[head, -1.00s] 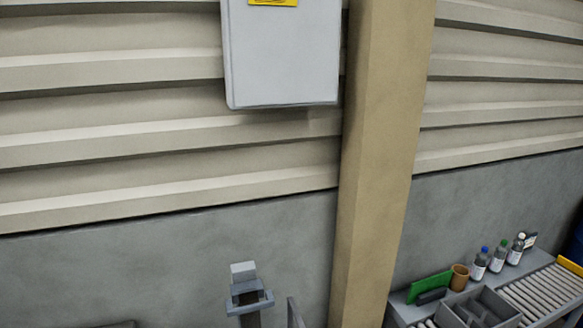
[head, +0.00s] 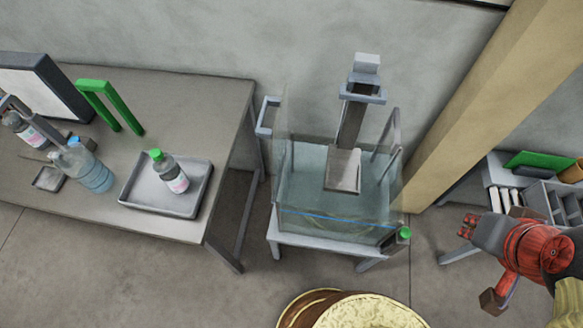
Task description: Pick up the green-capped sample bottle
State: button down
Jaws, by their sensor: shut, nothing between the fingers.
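A green-capped bottle (head: 169,173) with a clear-grey body and a pink and white label stands in a shallow grey tray (head: 130,204) on the table at the left. Its cap and most of its body show. My gripper (head: 468,227), with red and dark parts, is at the right, over the floor. It is shut and empty, far from the bottle, with the clear tank between them in the picture.
The table (head: 190,88) also holds a large clear blue-capped bottle (head: 84,168), a green arch (head: 108,104) and a dark-framed panel (head: 45,85). A water-filled clear tank (head: 300,190) stands on a low stand. A round gold-topped object (head: 365,312) is at the bottom.

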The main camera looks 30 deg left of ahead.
aim_at(170, 172)
jog(key=u, duration=2.5)
